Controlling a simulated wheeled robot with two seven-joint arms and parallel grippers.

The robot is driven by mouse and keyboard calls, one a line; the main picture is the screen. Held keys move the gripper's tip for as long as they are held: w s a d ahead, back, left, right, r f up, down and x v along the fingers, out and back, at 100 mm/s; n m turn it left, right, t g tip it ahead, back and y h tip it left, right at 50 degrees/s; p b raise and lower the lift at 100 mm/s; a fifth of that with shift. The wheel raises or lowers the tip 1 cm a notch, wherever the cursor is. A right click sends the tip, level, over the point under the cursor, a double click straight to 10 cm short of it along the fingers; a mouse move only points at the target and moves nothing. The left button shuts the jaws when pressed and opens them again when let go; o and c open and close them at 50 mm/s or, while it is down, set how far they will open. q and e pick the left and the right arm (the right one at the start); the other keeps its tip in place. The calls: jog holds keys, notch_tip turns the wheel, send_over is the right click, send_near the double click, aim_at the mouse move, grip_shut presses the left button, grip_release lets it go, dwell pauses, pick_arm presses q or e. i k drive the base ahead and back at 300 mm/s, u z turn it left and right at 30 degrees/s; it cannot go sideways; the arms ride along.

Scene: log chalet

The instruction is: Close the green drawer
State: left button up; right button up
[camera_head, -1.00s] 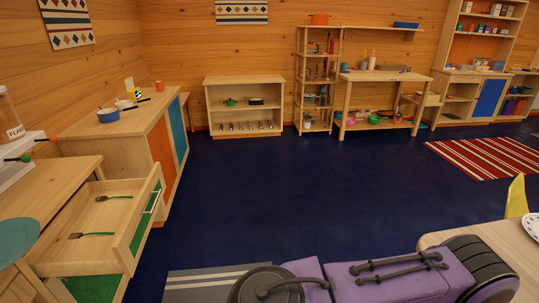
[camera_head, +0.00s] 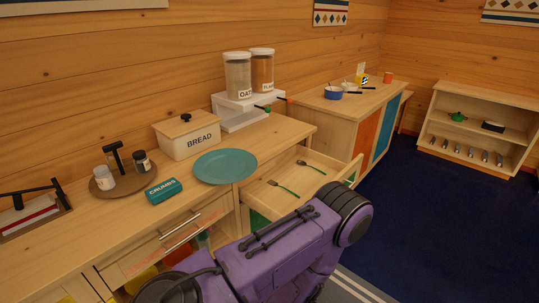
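The green drawer (camera_head: 297,176) stands pulled out from the counter (camera_head: 262,142) in the middle of the head view. I see into its pale wooden inside, where two forks with green handles, one nearer (camera_head: 284,188) and one farther (camera_head: 311,167), lie apart. The drawer's outer front face and handle are hidden from this angle. A purple and black part of my own arm (camera_head: 285,245) covers the near corner of the drawer. Neither of my grippers shows in this view.
A teal plate (camera_head: 225,166), a bread box (camera_head: 188,136), a blue-green box (camera_head: 163,191) and a white dispenser stand (camera_head: 240,110) are on the counter. An orange-and-blue-fronted cabinet (camera_head: 350,118) stands beyond the drawer. Dark blue floor (camera_head: 425,215) is clear at the right.

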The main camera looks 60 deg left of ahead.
aim_at(272, 203)
jog(key=u, duration=0.35)
jog(key=k, duration=1.05)
jog(key=i, duration=1.7)
jog(key=u, duration=0.8)
jog(key=i, duration=0.75)
jog(key=u, duration=0.55)
